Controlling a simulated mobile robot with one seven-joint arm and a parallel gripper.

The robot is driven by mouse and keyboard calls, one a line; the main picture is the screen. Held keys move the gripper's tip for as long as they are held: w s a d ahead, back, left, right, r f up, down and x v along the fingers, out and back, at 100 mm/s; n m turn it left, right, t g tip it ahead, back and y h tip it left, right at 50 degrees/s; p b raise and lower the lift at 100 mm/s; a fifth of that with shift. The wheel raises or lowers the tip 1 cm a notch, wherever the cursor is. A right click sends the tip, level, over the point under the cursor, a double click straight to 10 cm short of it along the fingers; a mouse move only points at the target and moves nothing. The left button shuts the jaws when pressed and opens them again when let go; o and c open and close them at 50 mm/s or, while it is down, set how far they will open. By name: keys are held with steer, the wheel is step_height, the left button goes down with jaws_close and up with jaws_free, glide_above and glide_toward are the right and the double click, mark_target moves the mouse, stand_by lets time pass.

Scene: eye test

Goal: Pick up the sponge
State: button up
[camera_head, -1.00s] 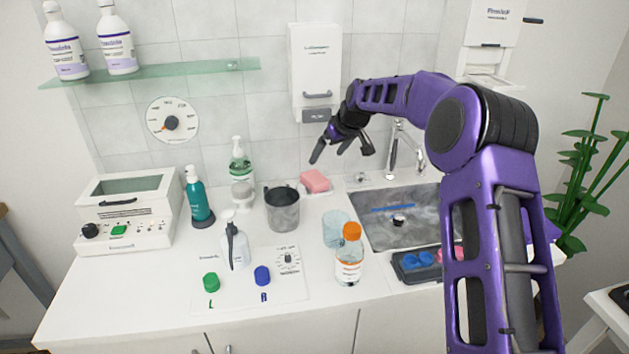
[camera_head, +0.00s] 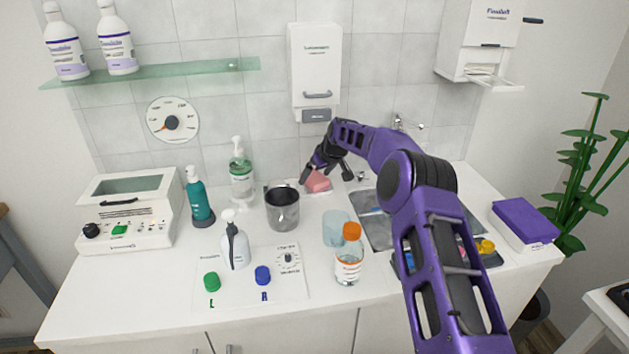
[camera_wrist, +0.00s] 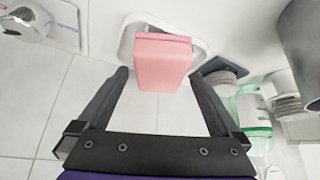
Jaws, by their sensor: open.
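The pink sponge (camera_head: 317,181) lies on a small white dish at the back of the counter, below the wall dispenser. In the wrist view the sponge (camera_wrist: 162,62) is at the top centre, with the white dish (camera_wrist: 197,49) around it. My gripper (camera_head: 326,175) is open and right at the sponge, partly covering it in the head view. In the wrist view its fingertips (camera_wrist: 158,74) lie to the left and right of the sponge's near end. The gap holds nothing gripped. Whether a finger touches the sponge I cannot tell.
A dark grey cup (camera_head: 283,210) and a clear-green pump bottle (camera_head: 241,177) stand left of the sponge. The tap (camera_head: 398,124) and sink (camera_head: 372,228) are to the right. An orange-capped bottle (camera_head: 348,262) and a clear tumbler (camera_head: 336,230) stand in front.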

steer(key=shift+f, duration=0.15)
steer(key=c, duration=1.4)
